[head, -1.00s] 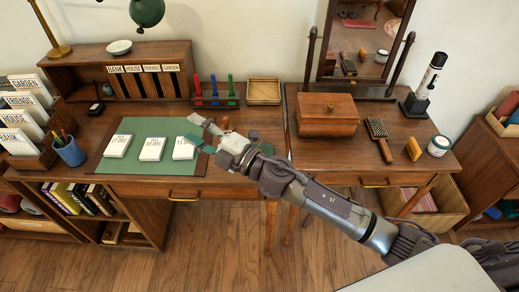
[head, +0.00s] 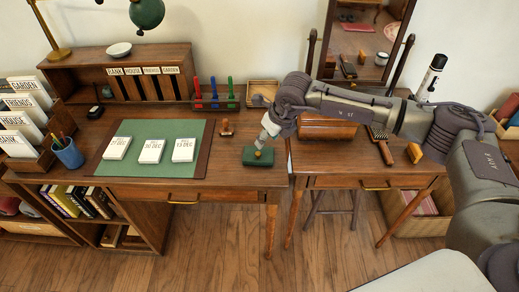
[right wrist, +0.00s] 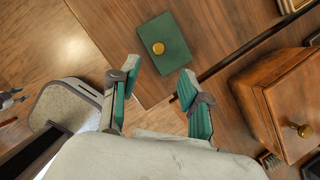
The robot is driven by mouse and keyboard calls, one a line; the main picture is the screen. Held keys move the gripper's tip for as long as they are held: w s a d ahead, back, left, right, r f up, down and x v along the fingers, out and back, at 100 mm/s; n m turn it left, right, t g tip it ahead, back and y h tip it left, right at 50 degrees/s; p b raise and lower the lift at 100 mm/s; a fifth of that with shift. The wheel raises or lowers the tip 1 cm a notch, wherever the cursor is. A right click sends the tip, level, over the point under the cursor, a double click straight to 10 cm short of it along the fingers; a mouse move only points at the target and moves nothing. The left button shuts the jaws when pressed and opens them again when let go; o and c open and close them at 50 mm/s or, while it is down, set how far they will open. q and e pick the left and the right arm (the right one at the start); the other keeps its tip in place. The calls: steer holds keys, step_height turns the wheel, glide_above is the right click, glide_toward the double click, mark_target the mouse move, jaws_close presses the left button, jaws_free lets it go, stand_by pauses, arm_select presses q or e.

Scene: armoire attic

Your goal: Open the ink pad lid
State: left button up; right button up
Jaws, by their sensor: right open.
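The ink pad (head: 249,157) is a small green box near the front right corner of the desk. My right gripper (head: 264,140) is just above and behind the pad in the head view. In the right wrist view the open, empty gripper (right wrist: 160,90) has its two green-padded fingers apart, with the pad beyond the fingertips. No contact shows. My left gripper is not in view.
A wooden stamp (head: 226,128) stands left of the pad. A green mat (head: 130,170) with several date cards lies further left. A wooden box (head: 325,128) sits on the right-hand table, across a narrow gap. My arm passes in front of it.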

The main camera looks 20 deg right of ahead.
mark_target(258, 153)
steer(key=x, duration=0.9)
steer(key=shift+p, duration=0.3)
jaws_close()
